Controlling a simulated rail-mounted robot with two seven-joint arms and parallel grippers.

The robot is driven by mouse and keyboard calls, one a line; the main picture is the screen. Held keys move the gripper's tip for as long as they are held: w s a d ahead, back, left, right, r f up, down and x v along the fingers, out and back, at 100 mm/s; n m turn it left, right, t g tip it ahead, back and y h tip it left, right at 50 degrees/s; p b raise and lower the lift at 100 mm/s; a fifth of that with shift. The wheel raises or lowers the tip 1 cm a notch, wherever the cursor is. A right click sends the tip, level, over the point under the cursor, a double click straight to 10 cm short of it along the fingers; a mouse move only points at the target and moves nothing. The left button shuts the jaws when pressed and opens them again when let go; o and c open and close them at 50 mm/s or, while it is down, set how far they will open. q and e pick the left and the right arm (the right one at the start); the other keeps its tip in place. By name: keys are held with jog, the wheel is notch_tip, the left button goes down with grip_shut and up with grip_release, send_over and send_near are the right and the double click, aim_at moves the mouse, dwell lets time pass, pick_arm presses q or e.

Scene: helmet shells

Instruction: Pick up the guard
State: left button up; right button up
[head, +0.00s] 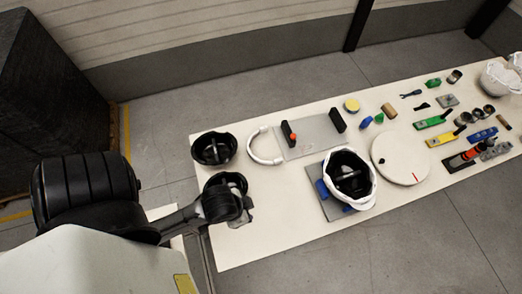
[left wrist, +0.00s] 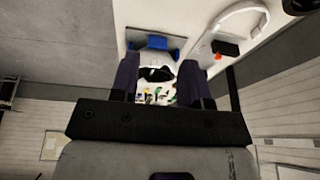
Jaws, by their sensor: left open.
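A white U-shaped band (head: 264,147), the likeliest guard though no label shows it, lies at the left end of the grey plate. It also shows at the upper right of the left wrist view (left wrist: 240,20). My left gripper (head: 246,214) is above the table's near left part, toward the viewer from the band and apart from it. In the left wrist view its two fingers (left wrist: 162,78) are spread with nothing held between them. The band is outside the gap between the fingers. My right gripper is in neither view.
A black shell (head: 214,148) sits left of the band. The grey plate (head: 313,133) carries upright black blocks. A white helmet (head: 368,188) rests on a blue-blocked fixture (head: 330,205), beside a round white disc (head: 400,158). Several tools crowd the right end (head: 440,122).

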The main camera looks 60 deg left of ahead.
pick_arm(q)
jog(key=shift+o, duration=0.7)
jog(key=shift+a, duration=0.1)
